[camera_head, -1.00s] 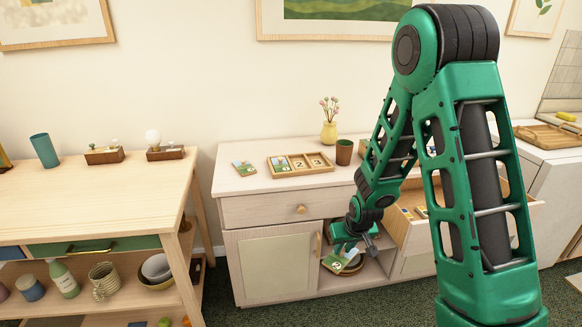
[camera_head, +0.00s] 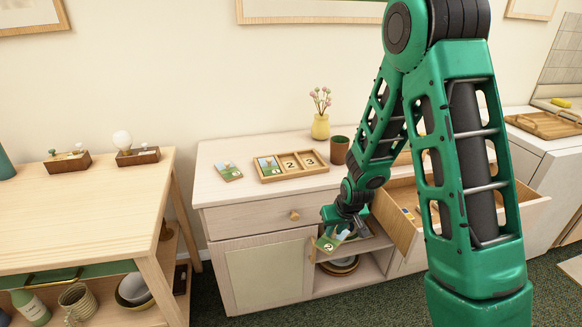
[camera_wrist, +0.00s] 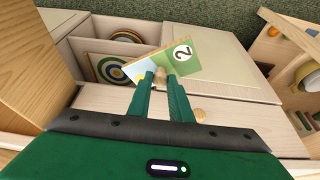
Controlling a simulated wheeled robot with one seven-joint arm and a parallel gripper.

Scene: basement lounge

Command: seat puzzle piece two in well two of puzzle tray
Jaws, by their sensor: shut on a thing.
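My gripper (camera_head: 340,231) is shut on puzzle piece two (camera_head: 327,244), a flat tile with a green part marked 2 and a pale blue part. The wooden puzzle tray (camera_head: 293,179) lies on the cabinet top, up and left of my gripper. Its left well holds a picture piece (camera_head: 269,167). Well two (camera_head: 290,163), in the middle, and well three (camera_head: 309,159) are empty with their numbers showing.
Another picture tile (camera_head: 229,171) lies left of the tray. A brown cup (camera_head: 339,149) and a yellow vase (camera_head: 320,126) stand behind and to the right. An open drawer (camera_head: 400,222) juts out right of my gripper. Bowls (camera_head: 340,265) sit in the open compartment below.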

